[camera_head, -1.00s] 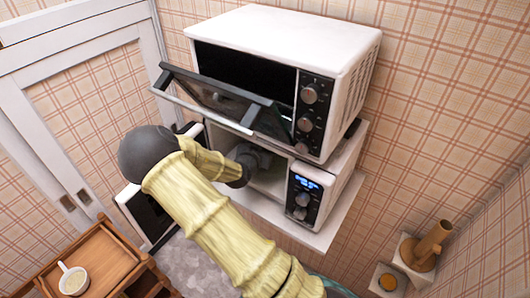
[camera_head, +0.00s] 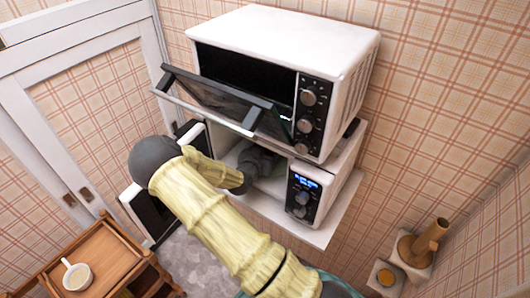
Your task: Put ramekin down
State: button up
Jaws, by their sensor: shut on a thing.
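My gripper (camera_head: 260,160) is inside the open lower microwave (camera_head: 318,203), at the end of my yellow arm. Only its dark body shows in the shadowed cavity. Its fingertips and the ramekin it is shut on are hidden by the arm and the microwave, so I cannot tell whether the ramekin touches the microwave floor.
Above stands a white toaster oven (camera_head: 347,75) with its glass door (camera_head: 215,98) hanging half open over my arm. The microwave's door (camera_head: 150,212) is swung out left. A wooden cart (camera_head: 110,255) holds a white cup (camera_head: 77,277). Mounted holders (camera_head: 415,252) are at right.

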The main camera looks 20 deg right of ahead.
jog(key=shift+s+f, duration=0.1)
jog(key=shift+f, duration=0.3)
jog(key=shift+s+f+b, duration=0.1)
jog(key=shift+f+b, duration=0.05)
jog(key=shift+b, duration=0.2)
jog(key=o, duration=1.1)
jog(key=shift+s+a+f, duration=0.1)
jog(key=shift+f, duration=0.05)
jog(key=shift+r+p, duration=0.5)
jog(key=shift+p, duration=0.5)
jog(key=b+v, duration=0.2)
jog(key=v, duration=0.3)
jog(key=r+b+v, duration=0.1)
jog(key=b+v, duration=0.1)
jog(key=v, duration=0.4)
jog(key=b+v, duration=0.2)
jog(key=v, duration=0.4)
jog(key=shift+w+r, duration=0.2)
jog(key=shift+r, duration=0.05)
